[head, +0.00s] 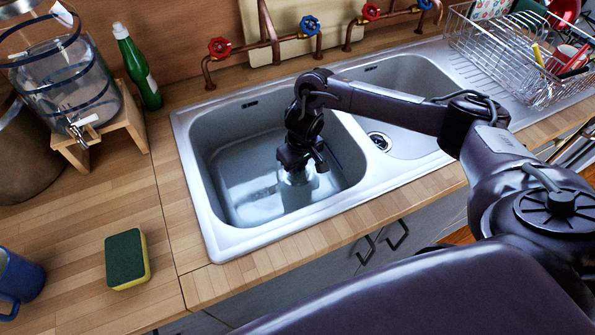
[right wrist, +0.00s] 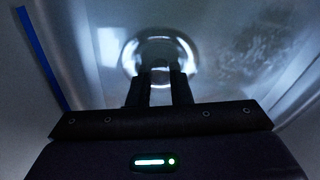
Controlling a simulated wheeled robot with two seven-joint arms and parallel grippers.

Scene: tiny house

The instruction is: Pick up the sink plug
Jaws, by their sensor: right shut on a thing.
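My right gripper (head: 300,168) reaches down into the left sink basin (head: 222,150), which appears to hold water. In the right wrist view my right gripper (right wrist: 161,82) has its two fingers close together over a pale round shape with a bright rim, the sink plug (right wrist: 160,48) in its drain area. The fingers are shut on the plug's middle part, which is mostly hidden between them. In the head view the plug is a blurred, glassy patch under the gripper. I cannot tell whether it is clear of the drain. My left gripper is not in view.
The right basin has an open drain (head: 379,141). Copper taps (head: 270,42) run behind the sink. A wire dish rack (head: 520,50) stands at right. A sponge (head: 126,258), a blue mug (head: 18,278), a green bottle (head: 137,68) and a water dispenser (head: 65,85) are at left.

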